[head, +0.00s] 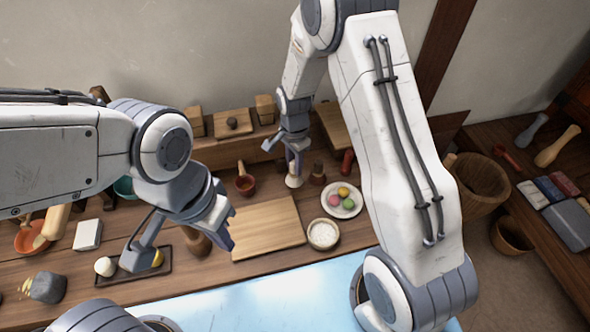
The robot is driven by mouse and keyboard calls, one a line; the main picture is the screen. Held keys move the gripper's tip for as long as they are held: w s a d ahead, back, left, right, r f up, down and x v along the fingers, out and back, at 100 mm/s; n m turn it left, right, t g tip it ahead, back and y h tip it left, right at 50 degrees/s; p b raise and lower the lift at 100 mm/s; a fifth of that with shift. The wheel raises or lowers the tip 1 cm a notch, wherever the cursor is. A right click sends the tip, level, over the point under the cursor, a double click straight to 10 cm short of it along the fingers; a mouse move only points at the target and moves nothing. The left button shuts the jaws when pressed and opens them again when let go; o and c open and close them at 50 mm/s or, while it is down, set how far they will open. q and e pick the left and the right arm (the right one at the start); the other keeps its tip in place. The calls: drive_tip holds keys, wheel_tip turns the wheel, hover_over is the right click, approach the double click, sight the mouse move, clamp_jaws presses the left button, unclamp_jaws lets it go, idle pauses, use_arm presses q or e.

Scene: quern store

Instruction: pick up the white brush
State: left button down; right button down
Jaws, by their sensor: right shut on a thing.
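The white brush (294,181) is at the back of the wooden table; its pale, flared lower end shows below my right gripper (295,160). My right gripper is shut on it from above, and the fingers hide its upper part. I cannot tell whether its lower end touches the table. My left gripper (184,246) is open and empty, above the table's left part near the dark tray and the cutting board.
A brown-handled brush (317,175) and a red one (347,162) stand right of the white brush.

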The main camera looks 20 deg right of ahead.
drive_tip(key=s+d+r, duration=0.2)
drive_tip(key=s+r, duration=0.6)
drive_tip(key=s, duration=0.3)
drive_tip(key=shift+s+b, duration=0.25)
drive_tip(key=shift+b, duration=0.1)
drive_tip(key=shift+r, duration=0.1)
